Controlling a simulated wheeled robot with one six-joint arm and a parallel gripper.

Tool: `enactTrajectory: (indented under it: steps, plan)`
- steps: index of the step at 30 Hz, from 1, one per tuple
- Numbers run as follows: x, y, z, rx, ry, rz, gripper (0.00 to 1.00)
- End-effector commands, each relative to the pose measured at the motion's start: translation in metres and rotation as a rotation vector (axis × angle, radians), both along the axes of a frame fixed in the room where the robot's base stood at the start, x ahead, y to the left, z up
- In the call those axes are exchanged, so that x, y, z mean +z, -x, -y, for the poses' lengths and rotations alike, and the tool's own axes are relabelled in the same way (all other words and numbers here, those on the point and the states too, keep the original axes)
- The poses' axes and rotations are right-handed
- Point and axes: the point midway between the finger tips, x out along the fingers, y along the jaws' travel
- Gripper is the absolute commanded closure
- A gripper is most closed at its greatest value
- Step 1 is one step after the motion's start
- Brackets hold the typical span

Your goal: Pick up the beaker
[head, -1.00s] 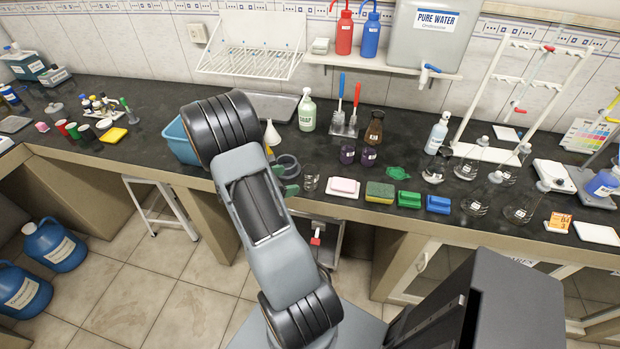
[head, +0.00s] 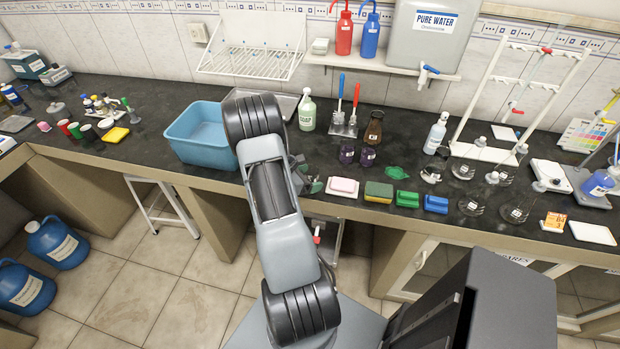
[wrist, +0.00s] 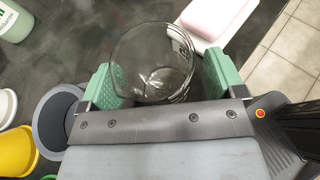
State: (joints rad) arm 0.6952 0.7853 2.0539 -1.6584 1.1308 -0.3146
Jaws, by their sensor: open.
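The beaker (wrist: 150,62) is a clear, empty-looking glass with a round rim. In the wrist view it stands on the dark bench between the two green finger pads. My gripper (wrist: 164,80) is open. The left pad is close to the glass's left side, and the right pad is a little apart from its right side. I cannot tell whether either pad touches it. In the head view my gripper (head: 309,184) is at the bench's front edge, left of the pink soap, and the beaker there is largely hidden by it.
A pink soap (wrist: 212,14) on a white dish lies just beyond the right pad; it also shows in the head view (head: 342,185). A sponge (head: 378,190) lies farther right. A blue basin (head: 203,152) stands left.

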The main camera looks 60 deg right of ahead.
Motion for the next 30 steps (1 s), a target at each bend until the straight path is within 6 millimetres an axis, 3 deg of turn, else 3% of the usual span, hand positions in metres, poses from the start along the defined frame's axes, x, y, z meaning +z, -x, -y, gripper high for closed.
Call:
enactTrajectory:
  steps: [6, 24, 30]
  plan:
    - [-0.0001, -0.0002, 0.0001, 0.0, 0.0, 0.0, 0.13]
    - [0.0003, -0.0003, -0.0001, 0.0, 0.001, 0.0, 0.69]
    - [0.0007, -0.0003, -0.0001, 0.0, 0.001, 0.0, 0.7]
